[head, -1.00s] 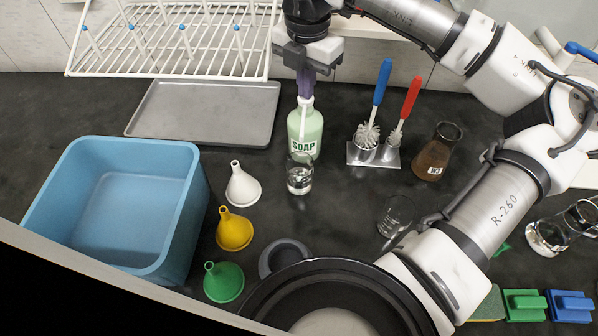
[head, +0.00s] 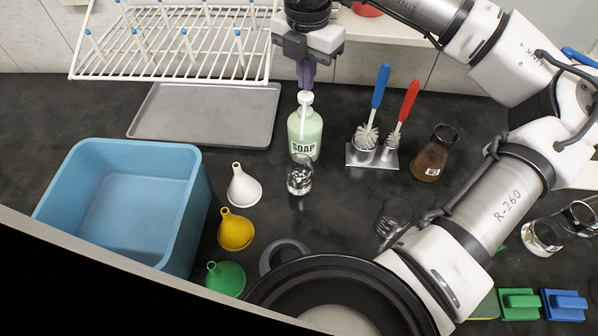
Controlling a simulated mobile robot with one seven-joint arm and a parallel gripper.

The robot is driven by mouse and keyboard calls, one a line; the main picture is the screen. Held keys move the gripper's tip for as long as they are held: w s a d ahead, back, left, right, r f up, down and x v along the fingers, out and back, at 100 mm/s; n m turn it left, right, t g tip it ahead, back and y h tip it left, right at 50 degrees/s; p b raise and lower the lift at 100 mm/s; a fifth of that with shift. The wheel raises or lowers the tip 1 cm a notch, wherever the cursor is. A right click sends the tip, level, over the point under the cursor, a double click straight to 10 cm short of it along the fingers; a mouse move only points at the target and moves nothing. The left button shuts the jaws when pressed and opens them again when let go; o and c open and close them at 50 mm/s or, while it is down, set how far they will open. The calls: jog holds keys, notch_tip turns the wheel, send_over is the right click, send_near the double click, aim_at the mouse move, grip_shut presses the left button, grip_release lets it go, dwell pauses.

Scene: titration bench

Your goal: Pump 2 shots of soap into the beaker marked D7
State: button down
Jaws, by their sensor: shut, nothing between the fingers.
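The green soap bottle (head: 311,133) with a white pump head (head: 305,98) and a SOAP label stands upright on the dark bench. A small glass beaker (head: 299,176) with clear contents stands directly in front of the bottle, apparently under its spout. No D7 mark is readable on it. My gripper (head: 306,84) points down just above the pump head, its purple fingers shut with nothing between them. Whether the fingertips touch the pump head I cannot tell. A second beaker (head: 394,216) stands to the right, partly near my arm; its marking is unreadable.
A blue basin (head: 190,215) is at left, with white (head: 243,186), yellow (head: 235,231) and green (head: 226,278) funnels beside it. A brush holder (head: 372,156) and a brown flask (head: 434,155) stand right of the soap. A drying rack (head: 180,40) and grey tray (head: 205,115) are behind.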

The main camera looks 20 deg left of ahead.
jog(key=shift+f, duration=0.1)
jog(key=shift+f+b, duration=1.5)
jog(key=shift+b, duration=0.1)
jog(key=shift+r, duration=0.25)
jog(key=shift+r+p, duration=0.9)
jog(key=shift+r, duration=0.45)
jog(key=shift+r, duration=0.1)
notch_tip(320, 180, up, 6)
jog(key=p, duration=0.3)
